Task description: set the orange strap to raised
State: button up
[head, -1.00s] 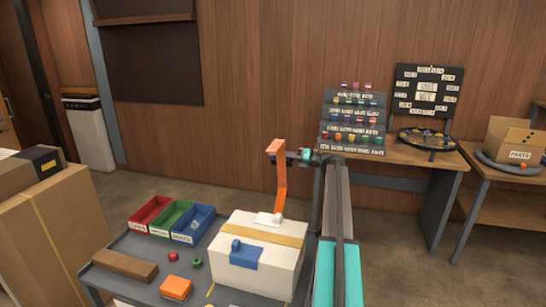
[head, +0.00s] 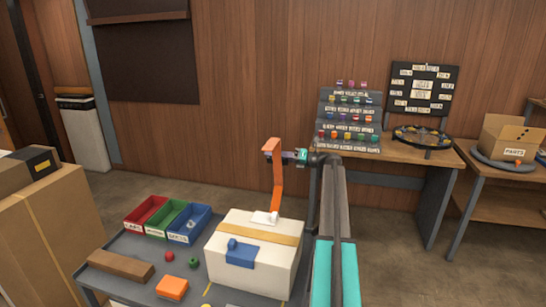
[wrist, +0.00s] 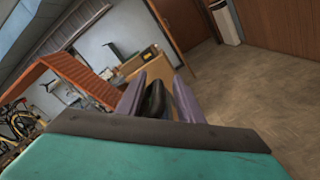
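The orange strap (head: 277,182) stands up from a white mount on a white box (head: 258,270), its top end bent over to the left. It also shows in the wrist view (wrist: 72,72), left of my fingers. My gripper (head: 289,156) is right beside the strap's upper part, to its right; I cannot tell whether they touch. In the wrist view my gripper (wrist: 160,80) has its two purple-grey fingers apart, with the strap outside them. A dark thing (wrist: 154,100) shows between the fingers; I cannot tell what it is.
The box with a blue latch (head: 241,253) sits on a grey table with red (head: 146,214), green (head: 168,218) and blue (head: 190,224) bins, a brown block (head: 121,264) and an orange block (head: 172,288). Cardboard boxes (head: 50,235) stand at left. Air above the bins is clear.

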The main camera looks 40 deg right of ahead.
jog(key=b+v, duration=0.2)
jog(key=v, duration=1.1)
jog(key=shift+s+d, duration=0.2)
jog(key=shift+s, duration=0.05)
jog(key=shift+a+r, duration=0.1)
